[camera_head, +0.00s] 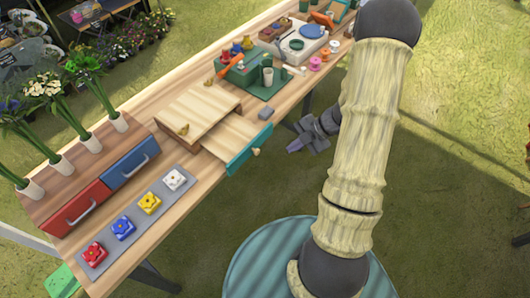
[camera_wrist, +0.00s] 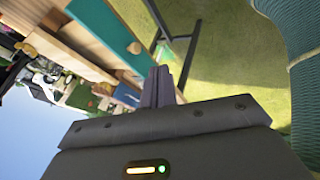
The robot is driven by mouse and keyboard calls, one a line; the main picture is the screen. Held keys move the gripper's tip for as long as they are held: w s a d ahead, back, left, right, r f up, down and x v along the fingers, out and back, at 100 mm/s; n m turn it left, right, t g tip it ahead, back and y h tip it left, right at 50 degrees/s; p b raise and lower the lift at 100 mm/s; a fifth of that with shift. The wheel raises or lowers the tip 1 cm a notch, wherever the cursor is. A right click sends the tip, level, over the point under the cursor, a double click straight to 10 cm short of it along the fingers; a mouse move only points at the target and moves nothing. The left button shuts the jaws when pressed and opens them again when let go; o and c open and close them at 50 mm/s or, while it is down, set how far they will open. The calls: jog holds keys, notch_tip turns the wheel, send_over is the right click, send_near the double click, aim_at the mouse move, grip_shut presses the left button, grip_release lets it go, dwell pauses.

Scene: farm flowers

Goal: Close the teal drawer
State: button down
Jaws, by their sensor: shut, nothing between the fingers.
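The teal drawer (camera_head: 247,148) sticks out of a small wooden cabinet (camera_head: 199,108) toward the front edge of the table. Its front is teal with a small round tan knob (camera_head: 256,152), and its wooden inside shows from above. My gripper (camera_head: 294,146) is shut and empty, just right of the drawer front and apart from it, out past the table edge. In the wrist view the teal drawer front (camera_wrist: 105,25) with its knob (camera_wrist: 135,47) is at the upper left, and my shut fingers (camera_wrist: 158,88) are below and to the right of it.
A red drawer (camera_head: 78,208) and a blue drawer (camera_head: 131,162) are at the left on the long wooden table. A grey mat (camera_head: 107,243) holds several coloured flower blocks. A small grey block (camera_head: 269,114) lies near the drawer. Grass beyond the table edge is open.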

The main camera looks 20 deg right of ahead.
jog(key=shift+a, duration=0.1)
jog(key=w+a+f+p, duration=0.1)
jog(key=w+a+f, duration=0.4)
jog(key=a+f, duration=0.2)
jog(key=shift+w+a+f, duration=0.2)
jog(key=shift+a+f, duration=0.2)
dwell(0.3)
jog(key=shift+p, duration=0.3)
